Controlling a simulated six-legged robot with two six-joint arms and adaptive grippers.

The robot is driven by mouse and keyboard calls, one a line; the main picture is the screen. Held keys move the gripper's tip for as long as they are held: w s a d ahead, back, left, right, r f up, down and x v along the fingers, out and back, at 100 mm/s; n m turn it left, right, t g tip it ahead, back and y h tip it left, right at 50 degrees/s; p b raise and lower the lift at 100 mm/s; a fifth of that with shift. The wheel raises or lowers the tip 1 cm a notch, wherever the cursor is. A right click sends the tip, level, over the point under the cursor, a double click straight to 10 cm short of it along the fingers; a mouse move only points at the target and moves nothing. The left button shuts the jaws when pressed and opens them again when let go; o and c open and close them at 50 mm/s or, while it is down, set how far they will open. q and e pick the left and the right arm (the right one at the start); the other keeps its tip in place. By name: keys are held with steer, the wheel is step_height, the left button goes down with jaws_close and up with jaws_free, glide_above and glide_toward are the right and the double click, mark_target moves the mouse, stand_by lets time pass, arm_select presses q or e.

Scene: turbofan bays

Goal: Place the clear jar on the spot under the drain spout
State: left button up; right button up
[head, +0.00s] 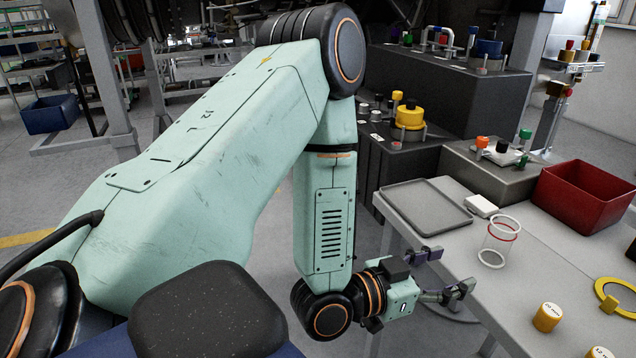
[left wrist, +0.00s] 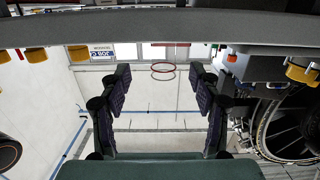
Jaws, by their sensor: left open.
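The clear jar (head: 500,241) stands upright on the pale table, with a red band near its top and a whitish ring at its base. My left gripper (head: 452,272) is beside the table's near left edge, left of the jar and apart from it. Its two fingers are spread, with nothing between them. In the left wrist view the open fingers (left wrist: 163,88) frame a red ring of the jar (left wrist: 163,79) farther off. I cannot pick out the drain spout or the spot under it. My right gripper is out of view.
A grey tray (head: 426,207), a white block (head: 480,206) and a red bin (head: 584,197) are behind the jar. Dark equipment blocks (head: 455,90) stand beyond the table. Bare tabletop surrounds the jar.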

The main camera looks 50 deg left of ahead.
arm_select(q)
steer(key=s+a+f+n+g+y, duration=0.2)
steer(key=s+f+g, duration=1.1)
steer(key=s+f, duration=0.8)
step_height(320, 180, down, 2)
steer(key=n+y, duration=0.1)
steer(key=y, duration=0.1)
steer(key=shift+y, duration=0.4)
steer(key=shift+o, duration=0.4)
steer(key=s+a+f+n+g+y, duration=0.1)
steer(key=s+g, duration=0.2)
steer(key=s, duration=0.4)
steer(key=shift+s+a+f, duration=0.2)
steer(key=shift+s+f, duration=0.15)
steer(key=shift+s, duration=0.05)
